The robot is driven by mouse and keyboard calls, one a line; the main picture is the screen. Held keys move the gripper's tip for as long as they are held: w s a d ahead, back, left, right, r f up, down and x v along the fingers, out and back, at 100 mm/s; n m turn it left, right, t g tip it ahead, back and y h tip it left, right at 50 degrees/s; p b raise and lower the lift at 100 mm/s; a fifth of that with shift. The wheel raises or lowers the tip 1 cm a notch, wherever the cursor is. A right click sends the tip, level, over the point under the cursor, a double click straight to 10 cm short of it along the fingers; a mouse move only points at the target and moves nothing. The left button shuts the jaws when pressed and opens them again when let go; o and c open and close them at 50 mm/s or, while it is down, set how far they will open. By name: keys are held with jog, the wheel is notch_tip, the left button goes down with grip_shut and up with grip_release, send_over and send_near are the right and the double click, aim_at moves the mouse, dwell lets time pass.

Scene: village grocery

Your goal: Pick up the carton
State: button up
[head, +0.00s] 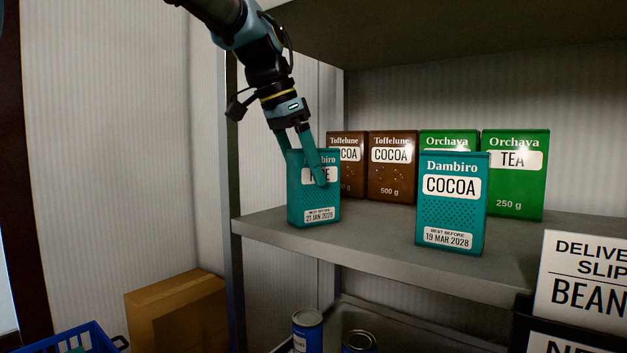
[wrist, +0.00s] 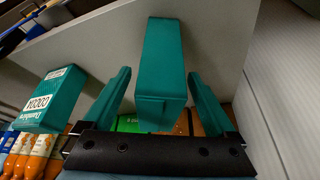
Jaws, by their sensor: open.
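A teal Dambiro carton (head: 303,207) stands upright near the front left of the grey shelf (head: 380,248). Its main label is partly covered by a finger; its date label reads 21 JAN 2028. My gripper (head: 306,172) reaches down from above with its teal fingers on either side of this carton. In the wrist view the carton (wrist: 163,65) lies between the two spread fingers of my gripper (wrist: 160,76), with a gap showing on both sides. Contact cannot be seen. A second teal Dambiro carton (head: 452,205), labelled COCOA, 19 MAR 2028, stands apart to the right.
Behind stand brown Toffelune cocoa cartons (head: 392,167) and green Orchava cartons (head: 515,176). A shelf post (head: 234,160) is close on the left. Cans (head: 307,333) stand below. A cardboard box (head: 178,310) and blue basket (head: 75,340) are at lower left. A delivery slip (head: 590,275) is at right.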

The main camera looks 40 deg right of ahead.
jog(key=d, duration=0.1)
jog(key=d+p, duration=0.1)
jog(key=d, duration=0.1)
jog(key=shift+s+f+p, duration=0.25)
jog(key=shift+f+p, duration=0.05)
jog(key=shift+f, duration=0.25)
grip_shut()
dwell(0.3)
